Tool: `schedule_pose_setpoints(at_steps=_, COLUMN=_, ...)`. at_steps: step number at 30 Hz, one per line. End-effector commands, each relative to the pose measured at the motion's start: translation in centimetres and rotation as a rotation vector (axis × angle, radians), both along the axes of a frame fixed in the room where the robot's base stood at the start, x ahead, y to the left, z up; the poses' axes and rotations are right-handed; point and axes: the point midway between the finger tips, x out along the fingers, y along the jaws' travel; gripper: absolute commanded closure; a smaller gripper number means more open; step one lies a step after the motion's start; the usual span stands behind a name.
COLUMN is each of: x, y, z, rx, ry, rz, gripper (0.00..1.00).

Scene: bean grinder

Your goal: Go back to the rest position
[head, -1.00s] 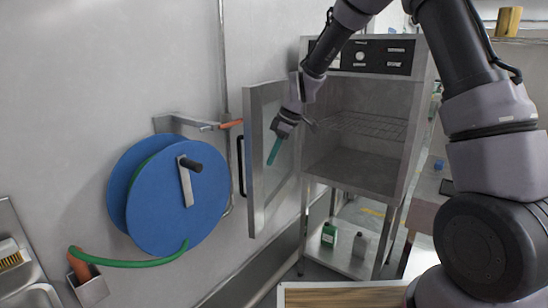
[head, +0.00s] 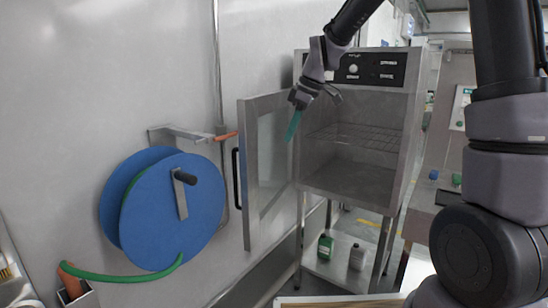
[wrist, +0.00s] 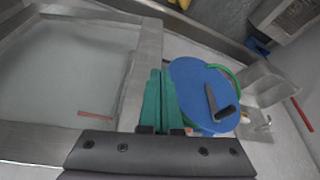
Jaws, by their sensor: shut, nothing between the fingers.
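My gripper (head: 293,125), with green fingers, hangs in front of the oven-like steel cabinet (head: 398,148), near its open door (head: 247,170). In the wrist view my gripper (wrist: 161,90) has its fingers together with nothing between them. The door, with a glass pane and a black handle, stands swung open to the left. The gripper appears close to the door's inner side; I cannot tell the exact gap. The cabinet chamber is open and shows a wire rack (head: 355,135).
A blue hose reel (head: 160,215) with a green hose is on the left wall, and it also shows in the wrist view (wrist: 190,85). Green and grey bottles (head: 325,247) stand on the shelf under the cabinet. A counter (head: 425,220) is at the right.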

Motion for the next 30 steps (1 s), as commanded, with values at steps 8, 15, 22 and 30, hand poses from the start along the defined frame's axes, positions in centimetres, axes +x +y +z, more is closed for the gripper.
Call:
schedule_pose_setpoints(at_steps=8, x=-6.9, y=-9.1, z=7.6, rx=0.056, ry=-0.016, rz=-0.579, gripper=1.0)
schedule_pose_setpoints(at_steps=15, x=-14.4, y=-15.5, z=10.6, rx=0.21, ry=-0.009, rz=-1.08, gripper=1.0)
schedule_pose_setpoints(at_steps=22, x=-19.9, y=-18.8, z=10.9, rx=0.38, ry=0.019, rz=-1.42, gripper=1.0)
schedule_pose_setpoints(at_steps=30, x=-21.5, y=-19.7, z=10.6, rx=0.442, ry=0.037, rz=-1.526, gripper=1.0)
